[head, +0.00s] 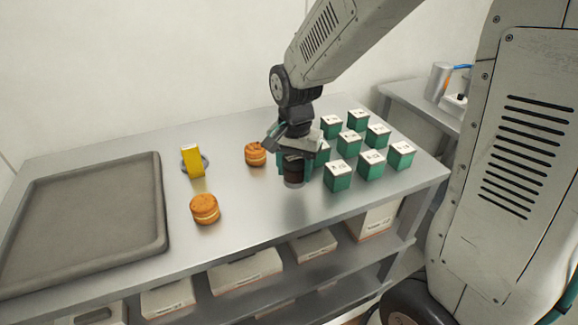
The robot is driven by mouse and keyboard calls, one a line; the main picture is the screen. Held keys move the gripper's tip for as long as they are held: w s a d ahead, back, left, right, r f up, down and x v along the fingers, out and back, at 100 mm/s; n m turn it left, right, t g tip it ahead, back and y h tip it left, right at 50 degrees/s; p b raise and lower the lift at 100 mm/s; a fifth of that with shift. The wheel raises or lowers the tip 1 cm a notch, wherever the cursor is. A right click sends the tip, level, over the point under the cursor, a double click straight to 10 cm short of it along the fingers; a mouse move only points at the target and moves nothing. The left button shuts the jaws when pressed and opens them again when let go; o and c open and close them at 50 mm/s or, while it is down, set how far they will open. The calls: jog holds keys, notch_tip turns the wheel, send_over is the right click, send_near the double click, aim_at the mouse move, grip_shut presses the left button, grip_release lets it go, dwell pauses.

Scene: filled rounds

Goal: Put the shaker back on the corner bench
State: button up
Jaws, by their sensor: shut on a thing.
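My gripper (294,165) is over the steel table, right of its middle, with its jaws pointing down. It is shut on a small dark round thing that looks like the shaker (293,173). The shaker is upright, and the jaws hide much of it. I cannot tell whether its base touches the table. The corner bench (400,96) is a grey metal bench at the back right, partly hidden behind my own body.
Several green boxes with white tops (371,164) stand close right of my gripper. Two orange filled rounds (205,209), a yellow object (193,162) and a grey tray (90,225) are to the left.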

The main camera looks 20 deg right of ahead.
aim_at(293, 176)
jog(key=shift+w+d+f, duration=0.1)
jog(key=shift+w+d, duration=0.05)
jog(key=shift+w, duration=0.45)
jog(key=shift+f, duration=1.7)
jog(key=shift+f, duration=0.2)
jog(key=o, duration=1)
jog(key=shift+o, duration=0.2)
jog(key=shift+r, duration=0.15)
